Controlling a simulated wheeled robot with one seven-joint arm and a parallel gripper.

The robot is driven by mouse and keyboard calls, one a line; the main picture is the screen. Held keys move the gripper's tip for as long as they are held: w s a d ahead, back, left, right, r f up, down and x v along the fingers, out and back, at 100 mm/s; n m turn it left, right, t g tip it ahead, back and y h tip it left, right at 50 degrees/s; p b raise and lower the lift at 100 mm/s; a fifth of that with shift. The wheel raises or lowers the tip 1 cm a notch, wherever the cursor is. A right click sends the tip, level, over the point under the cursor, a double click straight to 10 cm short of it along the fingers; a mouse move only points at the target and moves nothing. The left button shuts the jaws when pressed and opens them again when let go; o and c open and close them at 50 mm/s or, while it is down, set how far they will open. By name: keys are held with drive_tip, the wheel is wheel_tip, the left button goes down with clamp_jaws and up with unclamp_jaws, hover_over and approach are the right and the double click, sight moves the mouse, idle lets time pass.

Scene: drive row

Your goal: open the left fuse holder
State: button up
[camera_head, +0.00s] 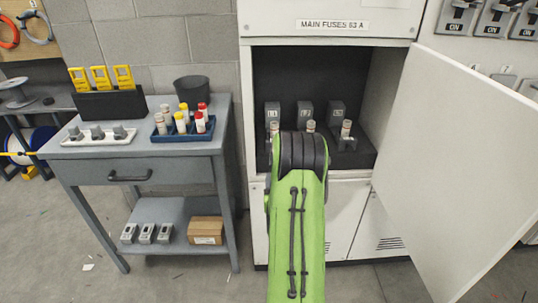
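The open cabinet labelled MAIN FUSES 63 A (335,25) holds a row of three grey fuse holders on a dark base. The left fuse holder (272,109) stands nearest the left wall, with a pale fuse-like cylinder (274,128) in front of it. The middle holder (305,111) and the right holder (337,111) each have a similar cylinder in front. My green arm reaches into the cabinet opening and covers the lower part of the left and middle holders. My gripper is hidden behind my arm, so its contact with the left holder cannot be seen.
The white cabinet door (460,150) stands swung open on the right. A grey workbench (140,150) on the left carries a blue tray (183,137) of fuses, a white tray (103,138), a dark cup (192,90) and yellow tags (100,77). Floor between bench and cabinet is narrow.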

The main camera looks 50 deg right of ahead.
drive_tip(key=p+x, duration=0.4)
drive_tip(key=x, duration=0.9)
drive_tip(key=shift+a, duration=0.15)
drive_tip(key=shift+w, duration=0.1)
drive_tip(key=shift+c, duration=0.4)
clamp_jaws()
